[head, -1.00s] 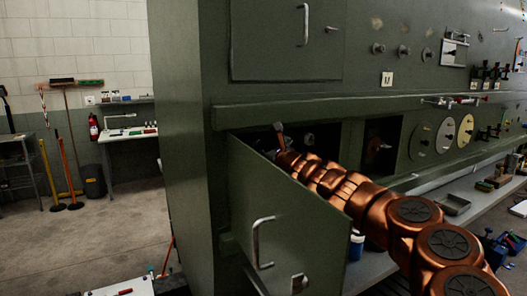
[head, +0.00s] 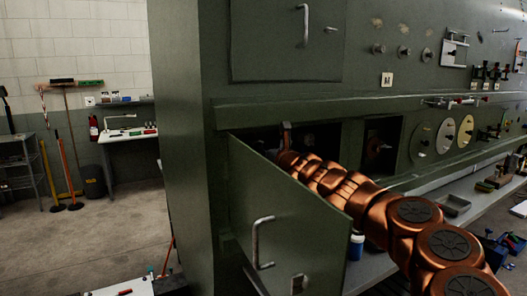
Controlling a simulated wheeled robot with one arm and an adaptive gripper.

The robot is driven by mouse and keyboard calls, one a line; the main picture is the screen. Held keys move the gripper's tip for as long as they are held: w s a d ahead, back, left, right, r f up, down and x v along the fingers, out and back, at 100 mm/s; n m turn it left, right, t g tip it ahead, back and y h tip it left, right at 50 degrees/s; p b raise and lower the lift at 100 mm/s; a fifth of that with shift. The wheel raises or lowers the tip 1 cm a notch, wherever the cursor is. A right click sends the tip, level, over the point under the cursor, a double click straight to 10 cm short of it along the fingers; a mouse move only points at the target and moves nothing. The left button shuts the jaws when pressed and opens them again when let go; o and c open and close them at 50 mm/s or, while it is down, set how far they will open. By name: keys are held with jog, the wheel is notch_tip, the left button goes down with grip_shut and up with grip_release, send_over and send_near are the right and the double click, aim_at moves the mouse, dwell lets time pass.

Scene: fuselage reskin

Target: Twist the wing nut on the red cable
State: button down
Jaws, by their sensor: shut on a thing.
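My gripper (head: 287,134) is inside the dark opening (head: 325,138) in the green fuselage side, behind the open hatch door (head: 290,215). It shows small, with one upright finger piece at its end. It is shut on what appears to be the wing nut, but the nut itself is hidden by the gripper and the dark. I cannot make out the red cable. My copper-coloured arm reaches in from the lower right, past the right edge of the door.
The open door with its handle (head: 262,243) stands close to the left of my arm. A second dark recess (head: 381,142) and round plates (head: 445,136) lie to the right. A shelf with tools (head: 455,206) runs below.

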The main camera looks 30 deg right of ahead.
jog(key=c, duration=1.1)
grip_release()
jog(key=shift+c, duration=0.2)
jog(key=shift+s, duration=0.1)
jog(key=s+a, duration=0.1)
jog(key=s, duration=1)
jog(key=shift+s, duration=0.4)
